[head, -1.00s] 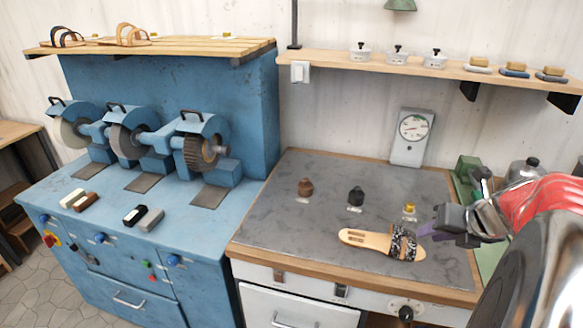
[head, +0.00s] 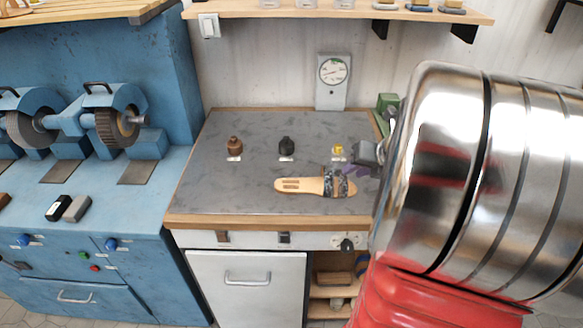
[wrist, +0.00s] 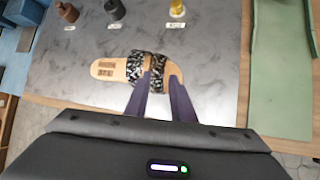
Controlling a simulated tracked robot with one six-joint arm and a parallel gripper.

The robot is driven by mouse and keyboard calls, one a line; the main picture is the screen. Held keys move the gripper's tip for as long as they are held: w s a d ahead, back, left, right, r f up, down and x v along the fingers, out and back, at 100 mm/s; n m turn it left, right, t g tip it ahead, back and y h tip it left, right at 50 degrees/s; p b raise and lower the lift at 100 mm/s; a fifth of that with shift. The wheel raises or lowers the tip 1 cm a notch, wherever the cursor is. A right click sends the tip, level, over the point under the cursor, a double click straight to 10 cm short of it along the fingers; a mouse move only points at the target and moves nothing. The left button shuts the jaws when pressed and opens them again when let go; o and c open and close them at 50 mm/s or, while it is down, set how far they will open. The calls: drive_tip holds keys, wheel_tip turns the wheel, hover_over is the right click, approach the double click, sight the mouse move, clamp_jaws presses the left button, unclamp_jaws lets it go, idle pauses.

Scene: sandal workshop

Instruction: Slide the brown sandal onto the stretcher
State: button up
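A sandal (head: 300,185) with a light tan sole and black-and-white patterned straps lies flat on the grey bench top; no plain brown one shows clearly. In the wrist view the sandal (wrist: 108,69) has its bare end to the left and its straps to the right. My gripper (wrist: 162,76) has two purple fingers, spread apart, over the strapped end. In the head view my gripper (head: 357,169) is at the sandal's right end. I cannot tell whether the fingers touch it. A green device (head: 387,102) stands at the bench's right back, mostly hidden by my arm; I cannot tell if it is the stretcher.
Brown (head: 235,145), black (head: 286,146) and yellow (head: 338,149) small items stand behind the sandal. A dial gauge (head: 333,80) stands at the back wall. Grinders (head: 108,118) are on the blue bench at left. A green mat (wrist: 281,70) lies at right. The bench's left part is clear.

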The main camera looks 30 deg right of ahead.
sight(344, 176)
drive_tip(key=shift+x, duration=1.6)
drive_tip(key=shift+x, duration=2.6)
drive_tip(key=shift+s, duration=0.1)
drive_tip(key=shift+c, duration=0.2)
clamp_jaws()
drive_tip(key=shift+d, duration=0.1)
